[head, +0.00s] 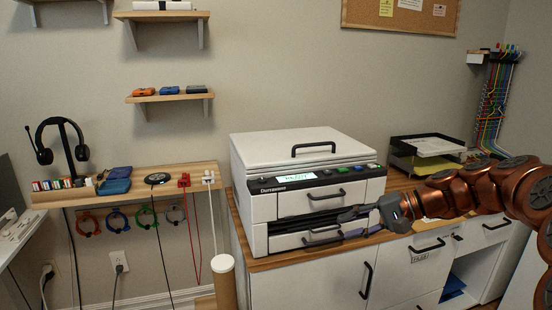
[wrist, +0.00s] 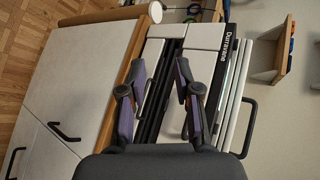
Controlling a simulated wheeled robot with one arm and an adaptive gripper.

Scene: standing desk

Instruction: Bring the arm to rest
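My copper-coloured arm (head: 452,194) reaches in from the right in the head view. My gripper (head: 348,216) is in front of the white printer (head: 300,147), near its dark slot and lower drawer. In the wrist view my gripper (wrist: 161,72) has its two dark fingers with purple pads spread apart, and nothing shows between them. The printer (wrist: 205,37) lies beyond the fingers there. I cannot tell whether a fingertip touches it.
The printer stands on a wood-topped white cabinet (head: 308,283). A black paper tray (head: 422,146) is behind my arm. A wooden shelf (head: 135,183) with a headset stand (head: 68,150) is at left. A cardboard tube (head: 224,284) stands before the cabinet's left side.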

